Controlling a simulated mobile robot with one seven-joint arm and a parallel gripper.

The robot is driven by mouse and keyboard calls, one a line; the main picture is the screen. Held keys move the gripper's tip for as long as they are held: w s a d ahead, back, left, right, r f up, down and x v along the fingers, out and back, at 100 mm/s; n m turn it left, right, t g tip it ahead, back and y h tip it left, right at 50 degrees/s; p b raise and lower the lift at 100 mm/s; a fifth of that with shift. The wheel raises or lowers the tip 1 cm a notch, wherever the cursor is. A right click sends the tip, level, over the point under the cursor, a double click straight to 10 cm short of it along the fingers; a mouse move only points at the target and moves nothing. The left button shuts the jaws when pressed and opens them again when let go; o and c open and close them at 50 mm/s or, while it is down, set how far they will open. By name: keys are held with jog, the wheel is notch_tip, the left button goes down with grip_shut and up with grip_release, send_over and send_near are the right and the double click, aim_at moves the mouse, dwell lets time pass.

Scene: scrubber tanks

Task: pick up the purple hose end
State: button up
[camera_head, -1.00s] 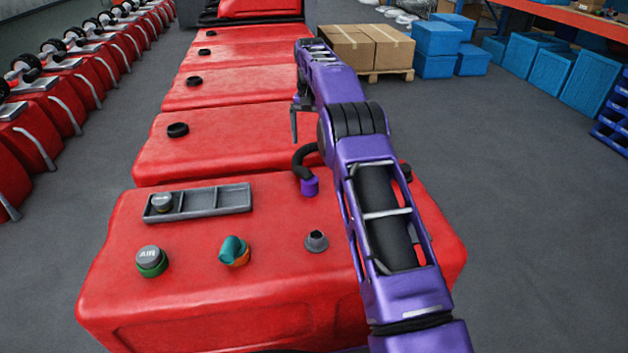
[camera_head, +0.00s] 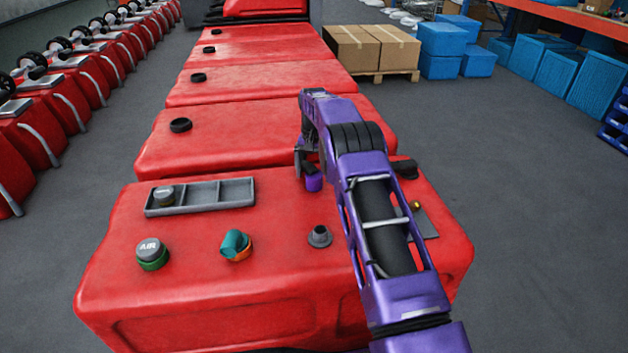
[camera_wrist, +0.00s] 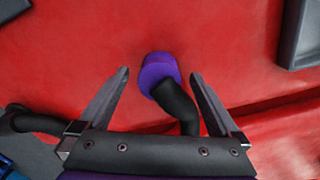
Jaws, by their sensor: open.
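The purple hose end (camera_head: 313,183) is a short purple cuff on a black hose. It rests on the top of the nearest red tank (camera_head: 200,277), partly hidden by my arm in the head view. In the wrist view the purple hose end (camera_wrist: 158,70) lies just beyond and between the fingertips, and its black hose (camera_wrist: 177,103) runs back between the fingers. My gripper (camera_wrist: 160,75) is open, with one finger on each side of the hose. It holds nothing. In the head view my gripper (camera_head: 303,165) is right at the hose end, and its fingers are hard to make out.
A grey divided tray (camera_head: 236,191) with a round cap in it lies left of the hose end. A grey port (camera_head: 319,236), a teal and orange fitting (camera_head: 236,245) and a green-based cap (camera_head: 151,254) stand nearer. More red tanks (camera_head: 250,87) stand behind.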

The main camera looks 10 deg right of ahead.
aim_at(314, 175)
notch_tip(314, 175, down, 2)
jog(key=shift+f, duration=0.15)
jog(key=c, duration=1.5)
jog(key=shift+o, duration=0.2)
notch_tip(314, 175, up, 10)
jog(key=shift+r+p, duration=0.25)
jog(key=shift+p, duration=0.8)
jog(key=shift+r+p, duration=0.2)
jog(key=shift+p, duration=0.1)
